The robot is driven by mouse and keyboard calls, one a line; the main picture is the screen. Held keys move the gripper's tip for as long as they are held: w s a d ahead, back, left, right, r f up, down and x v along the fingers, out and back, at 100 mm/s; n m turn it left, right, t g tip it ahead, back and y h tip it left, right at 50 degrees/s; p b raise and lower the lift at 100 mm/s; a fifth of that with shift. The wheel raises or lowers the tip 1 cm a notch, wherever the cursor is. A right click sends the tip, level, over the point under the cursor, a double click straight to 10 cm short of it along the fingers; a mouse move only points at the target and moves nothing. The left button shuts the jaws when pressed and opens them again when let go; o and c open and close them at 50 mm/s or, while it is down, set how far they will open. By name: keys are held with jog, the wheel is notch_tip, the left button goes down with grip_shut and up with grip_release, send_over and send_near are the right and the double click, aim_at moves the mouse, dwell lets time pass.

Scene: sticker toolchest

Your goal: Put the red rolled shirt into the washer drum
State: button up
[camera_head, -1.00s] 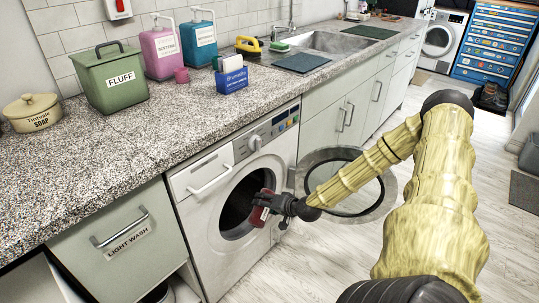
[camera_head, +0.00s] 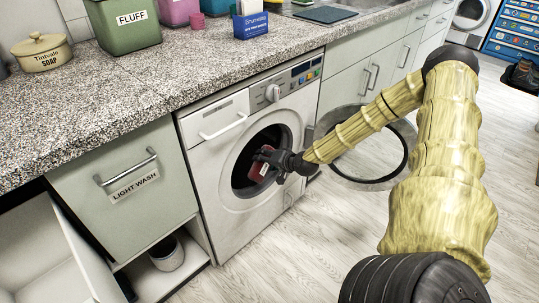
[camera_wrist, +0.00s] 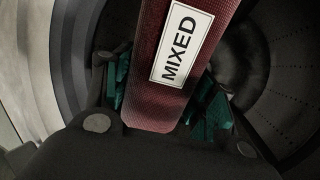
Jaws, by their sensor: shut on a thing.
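The red rolled shirt (camera_head: 260,169) is at the round opening of the washer. In the wrist view the red rolled shirt (camera_wrist: 187,70) is dark red with a white "MIXED" label and sits between the teal-padded fingers. My gripper (camera_head: 268,160) is shut on it; the gripper also shows in the wrist view (camera_wrist: 165,108). The white washer (camera_head: 226,215) stands under the counter with its door (camera_head: 396,178) swung open to the right. The dark washer drum (camera_wrist: 285,60) with small holes shows behind the shirt in the wrist view. How deep the shirt is inside is hard to tell.
The open round door stands close beside my forearm. The speckled counter (camera_head: 120,95) above holds a green FLUFF bin (camera_head: 130,25) and a SOAP pot (camera_head: 43,52). A LIGHT WASH drawer (camera_head: 128,180) is left of the washer. The floor (camera_head: 300,255) in front is clear.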

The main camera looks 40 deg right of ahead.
jog(key=shift+b+x, duration=10)
jog(key=shift+x, duration=2.3)
jog(key=shift+d, duration=0.1)
jog(key=o, duration=1.2)
jog(key=shift+s, duration=0.15)
